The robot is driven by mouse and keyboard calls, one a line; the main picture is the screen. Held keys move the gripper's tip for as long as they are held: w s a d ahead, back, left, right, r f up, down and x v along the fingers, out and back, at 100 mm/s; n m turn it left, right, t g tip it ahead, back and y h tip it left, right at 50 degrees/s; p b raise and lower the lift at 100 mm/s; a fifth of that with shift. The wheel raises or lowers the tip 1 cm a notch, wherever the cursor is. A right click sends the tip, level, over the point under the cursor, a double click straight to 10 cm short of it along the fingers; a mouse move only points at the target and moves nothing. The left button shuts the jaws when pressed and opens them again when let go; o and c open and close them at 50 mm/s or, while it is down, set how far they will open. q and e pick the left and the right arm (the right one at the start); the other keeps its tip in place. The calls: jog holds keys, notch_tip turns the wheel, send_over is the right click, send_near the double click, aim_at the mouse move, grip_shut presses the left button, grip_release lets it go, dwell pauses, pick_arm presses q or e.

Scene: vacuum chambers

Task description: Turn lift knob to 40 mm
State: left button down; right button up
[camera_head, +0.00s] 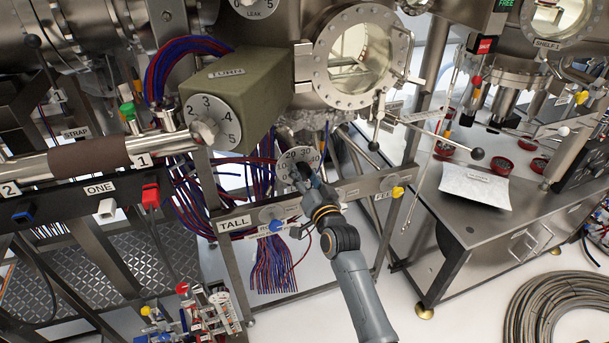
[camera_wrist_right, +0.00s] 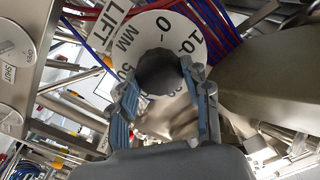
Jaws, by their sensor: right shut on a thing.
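The lift knob is a dark round grip on a white dial marked in black. In the head view, the dial (camera_head: 291,156) shows 20 and 30 along its upper edge, below the round chamber window. In the wrist view, the dial (camera_wrist_right: 146,32) reads LIFT MM, with 0, 10 and 50 visible; other numbers are covered. My right gripper (camera_head: 302,178) reaches up to the dial from below. In the wrist view its blue-grey fingers (camera_wrist_right: 165,98) are shut on the dark knob (camera_wrist_right: 165,72), one on each side. I cannot make out a pointer or the set value. My left gripper is out of view.
A green box with a numbered dial (camera_head: 211,121) juts out left of the lift dial. The round window flange (camera_head: 361,57) is above. A frame bar labelled TALL (camera_head: 235,224) runs below. Red and blue cable bundles (camera_head: 272,262) hang close by. A steel bench (camera_head: 470,215) stands at right.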

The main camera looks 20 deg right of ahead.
jog(key=shift+f, duration=0.1)
jog(key=o, duration=1.2)
jog(key=shift+c, duration=0.2)
jog(key=s, duration=1.2)
jog(key=shift+d, duration=0.2)
jog(key=s+a+f+n+g, duration=0.1)
jog(key=s+f+g, duration=0.25)
jog(key=f, duration=0.85)
jog(key=s+a+f+n+g, duration=0.15)
jog(key=s+f, duration=0.35)
jog(key=f, duration=0.7)
jog(key=s+f+n+g, duration=0.2)
jog(key=s+f+g, duration=0.25)
jog(key=f, duration=0.75)
jog(key=s+d+f+n+g, duration=0.1)
jog(key=s+d+f+g, duration=0.1)
jog(key=s+f, duration=0.4)
jog(key=s+d+f+n+g, duration=0.1)
jog(key=s+f+g, duration=0.2)
jog(key=s, duration=1.4)
jog(key=s+d+f+n+g, duration=0.2)
jog(key=s+f, duration=0.8)
jog(key=s, duration=0.1)
jog(key=shift+s+d+f+h, duration=0.15)
jog(key=shift+d+f+h, duration=0.15)
